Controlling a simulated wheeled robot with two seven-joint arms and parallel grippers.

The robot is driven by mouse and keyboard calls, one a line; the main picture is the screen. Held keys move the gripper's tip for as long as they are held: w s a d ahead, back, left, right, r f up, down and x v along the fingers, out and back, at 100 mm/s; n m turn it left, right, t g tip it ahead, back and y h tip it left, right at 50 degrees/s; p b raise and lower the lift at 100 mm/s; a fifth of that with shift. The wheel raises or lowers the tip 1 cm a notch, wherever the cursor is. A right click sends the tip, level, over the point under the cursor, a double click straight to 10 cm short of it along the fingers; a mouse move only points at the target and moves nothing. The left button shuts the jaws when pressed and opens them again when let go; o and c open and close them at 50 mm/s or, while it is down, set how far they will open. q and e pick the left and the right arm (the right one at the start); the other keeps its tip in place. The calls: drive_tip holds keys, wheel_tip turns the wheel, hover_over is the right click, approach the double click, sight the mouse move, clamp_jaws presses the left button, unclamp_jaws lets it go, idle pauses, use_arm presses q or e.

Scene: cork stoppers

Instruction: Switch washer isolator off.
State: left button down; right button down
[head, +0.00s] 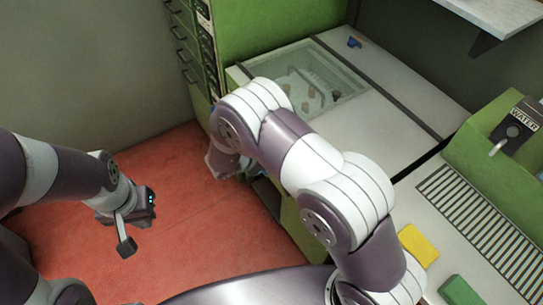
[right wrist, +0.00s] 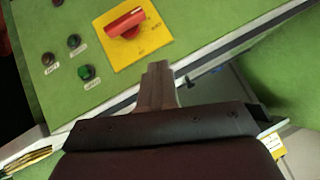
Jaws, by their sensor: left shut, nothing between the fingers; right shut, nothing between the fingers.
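In the right wrist view a red rotary handle (right wrist: 126,22) sits on a square yellow plate (right wrist: 147,43) on a green panel; the handle lies slantwise, and the plate's small lettering is too blurred to read. My right gripper (right wrist: 158,68) is shut and empty, its fingertips just below the plate's lower edge in that picture and seemingly apart from the handle. In the head view my right arm bends down at the front of the green cabinet, and its fingertips are hidden. My left gripper (head: 126,247) is shut and empty over the red floor.
Dark and green push buttons (right wrist: 87,72) sit beside the yellow plate. In the head view a sunken basin (head: 306,88) is in the white top. A panel labelled WATER (head: 521,122) with a lever, a slotted grate (head: 480,225), yellow (head: 418,245) and green (head: 461,291) blocks are at right.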

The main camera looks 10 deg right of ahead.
drive_tip(key=a+r, duration=0.1)
drive_tip(key=r, duration=0.1)
drive_tip(key=s+a+r, duration=0.1)
drive_tip(key=a, duration=0.1)
drive_tip(key=shift+r, duration=0.35)
drive_tip(key=shift+a, duration=0.1)
